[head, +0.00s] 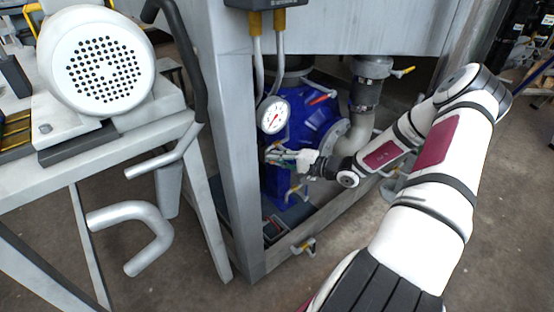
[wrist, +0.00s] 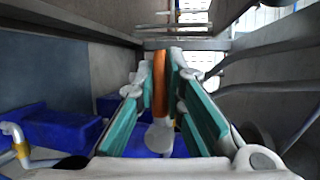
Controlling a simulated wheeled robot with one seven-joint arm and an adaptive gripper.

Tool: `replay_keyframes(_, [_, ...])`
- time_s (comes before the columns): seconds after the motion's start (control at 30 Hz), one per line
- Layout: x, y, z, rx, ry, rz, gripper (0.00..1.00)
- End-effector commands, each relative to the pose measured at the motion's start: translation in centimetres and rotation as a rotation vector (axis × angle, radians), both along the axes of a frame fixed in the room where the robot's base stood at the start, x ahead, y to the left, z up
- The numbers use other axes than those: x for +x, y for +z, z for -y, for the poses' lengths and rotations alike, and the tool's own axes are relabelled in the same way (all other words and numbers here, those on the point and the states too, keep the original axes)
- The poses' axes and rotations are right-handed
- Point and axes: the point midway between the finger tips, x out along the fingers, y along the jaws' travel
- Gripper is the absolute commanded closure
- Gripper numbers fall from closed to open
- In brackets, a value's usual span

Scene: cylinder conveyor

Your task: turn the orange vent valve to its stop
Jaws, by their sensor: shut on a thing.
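The orange vent valve's handle (wrist: 159,88) shows in the wrist view as a long upright bar between my two teal-padded fingers. My gripper (wrist: 161,66) is shut on it, one finger on each side. A pale round part sits at the near end of the orange bar. In the head view my gripper (head: 280,156) reaches inside the grey frame, just below the pressure gauge and in front of the blue pump. There the orange handle is too small or hidden to make out.
The blue pump (head: 312,122), white pressure gauge (head: 273,115) and a grey pipe (head: 361,120) crowd my gripper. A grey frame post (head: 232,150) stands close on the left. A yellow-handled valve (head: 303,246) is on the lower rail. The floor at front is clear.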

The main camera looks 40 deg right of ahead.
Motion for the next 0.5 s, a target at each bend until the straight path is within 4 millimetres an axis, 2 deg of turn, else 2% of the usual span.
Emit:
replay_keyframes(0.27, [0.0, 0.3, 0.1, 0.065, -0.001, -0.004, 1.00])
replay_keyframes(0.5, [0.0, 1.1, 0.2, 0.234, -0.001, -0.010, 1.00])
